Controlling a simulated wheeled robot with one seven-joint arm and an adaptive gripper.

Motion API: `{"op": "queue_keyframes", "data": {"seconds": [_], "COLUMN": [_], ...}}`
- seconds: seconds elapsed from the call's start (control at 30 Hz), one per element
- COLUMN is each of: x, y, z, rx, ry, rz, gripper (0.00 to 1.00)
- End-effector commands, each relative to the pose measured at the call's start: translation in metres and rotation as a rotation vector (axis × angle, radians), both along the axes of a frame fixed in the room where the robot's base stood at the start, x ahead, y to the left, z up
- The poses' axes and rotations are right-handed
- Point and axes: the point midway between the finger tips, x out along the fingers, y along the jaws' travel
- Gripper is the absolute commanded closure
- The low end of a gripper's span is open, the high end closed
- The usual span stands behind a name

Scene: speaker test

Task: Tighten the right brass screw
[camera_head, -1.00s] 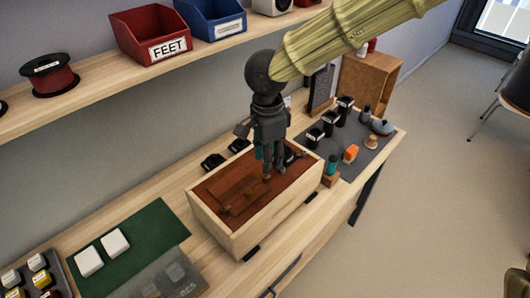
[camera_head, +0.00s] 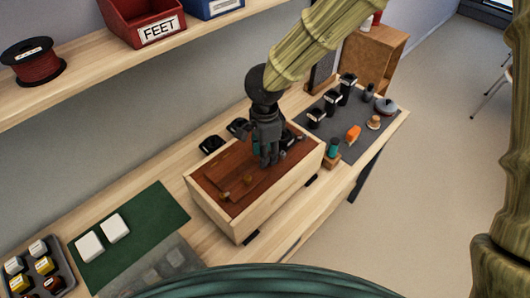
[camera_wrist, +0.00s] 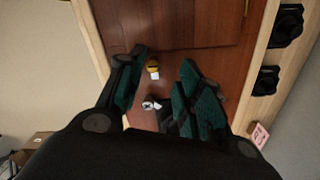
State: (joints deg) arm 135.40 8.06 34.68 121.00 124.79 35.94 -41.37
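A light wooden box (camera_head: 216,222) with a reddish-brown top panel stands on the bench. Two small brass-coloured pieces, one nearer the front (camera_head: 223,196) and one nearer the middle (camera_head: 247,180), sit on that panel; I cannot tell which is the right screw. My gripper (camera_head: 268,162) is over the right part of the panel, fingers pointing down. In the wrist view its dark green-padded fingers (camera_wrist: 160,88) are apart. A brass-yellow piece with a white tag (camera_wrist: 152,66) shows between them, and a small silvery piece with white (camera_wrist: 150,105) lies nearer. Contact is not visible.
Black holders (camera_head: 212,144) stand behind the box. A green mat (camera_head: 160,212) with white blocks lies left. A shelf with bins (camera_head: 145,24) is above.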

Motion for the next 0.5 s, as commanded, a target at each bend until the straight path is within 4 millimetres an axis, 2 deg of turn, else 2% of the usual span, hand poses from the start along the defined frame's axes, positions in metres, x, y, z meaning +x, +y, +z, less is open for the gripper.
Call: {"op": "queue_keyframes", "data": {"seconds": [0.23, 0.5], "x": [-0.001, 0.001], "y": [0.0, 0.0], "z": [-0.01, -0.012], "rx": [0.0, 0.001], "ry": [-0.001, 0.001], "rz": [0.002, 0.001], "gripper": [0.64, 0.64]}}
